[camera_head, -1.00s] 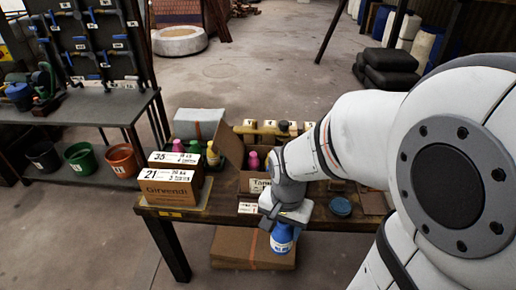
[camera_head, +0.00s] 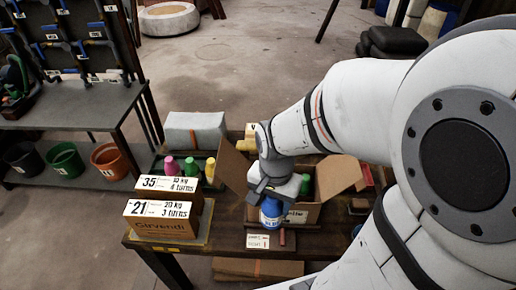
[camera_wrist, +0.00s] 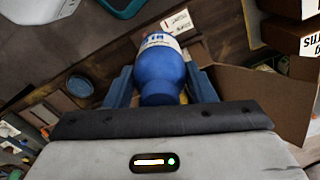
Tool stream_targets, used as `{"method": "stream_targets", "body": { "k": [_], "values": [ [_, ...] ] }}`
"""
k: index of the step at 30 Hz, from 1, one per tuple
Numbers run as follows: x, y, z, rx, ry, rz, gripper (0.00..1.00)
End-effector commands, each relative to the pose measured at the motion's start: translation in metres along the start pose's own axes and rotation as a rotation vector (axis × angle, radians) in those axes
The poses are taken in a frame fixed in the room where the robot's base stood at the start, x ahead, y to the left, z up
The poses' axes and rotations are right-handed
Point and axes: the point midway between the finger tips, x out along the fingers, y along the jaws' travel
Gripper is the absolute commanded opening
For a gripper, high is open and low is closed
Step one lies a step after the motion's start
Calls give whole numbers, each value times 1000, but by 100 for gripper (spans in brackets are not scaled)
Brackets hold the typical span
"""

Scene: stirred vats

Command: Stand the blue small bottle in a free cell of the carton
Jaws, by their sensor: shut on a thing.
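The blue small bottle (camera_head: 271,212) with a white label hangs roughly upright from my gripper (camera_head: 272,194), which is shut on its upper part. It also shows between the fingers in the wrist view (camera_wrist: 160,75). The open carton (camera_head: 308,213) is on the table, just behind and right of the bottle, with flaps spread left and right. The bottle is in front of the carton's near side, apparently outside it. A green bottle (camera_head: 305,185) stands inside the carton. My wrist hides most of the carton's inside, so its cells cannot be made out.
Boxes marked 35 (camera_head: 170,187) and 21 (camera_head: 160,218) stand at the table's left. Behind them is a tray with pink (camera_head: 171,166), green (camera_head: 191,167) and yellow (camera_head: 210,169) bottles. A label card (camera_head: 258,241) lies at the front edge. The carton's raised left flap (camera_head: 233,168) is close to my wrist.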

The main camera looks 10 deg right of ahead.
Motion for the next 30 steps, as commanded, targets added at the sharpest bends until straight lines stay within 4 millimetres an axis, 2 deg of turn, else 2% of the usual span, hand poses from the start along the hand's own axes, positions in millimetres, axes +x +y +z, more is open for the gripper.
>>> {"method": "stream_targets", "body": {
  "k": [21, 30],
  "values": [
    [0, -56, -83, 20, 0, 0, 19],
    [0, -70, -102, 21, 0, 0, 19]
  ]
}}
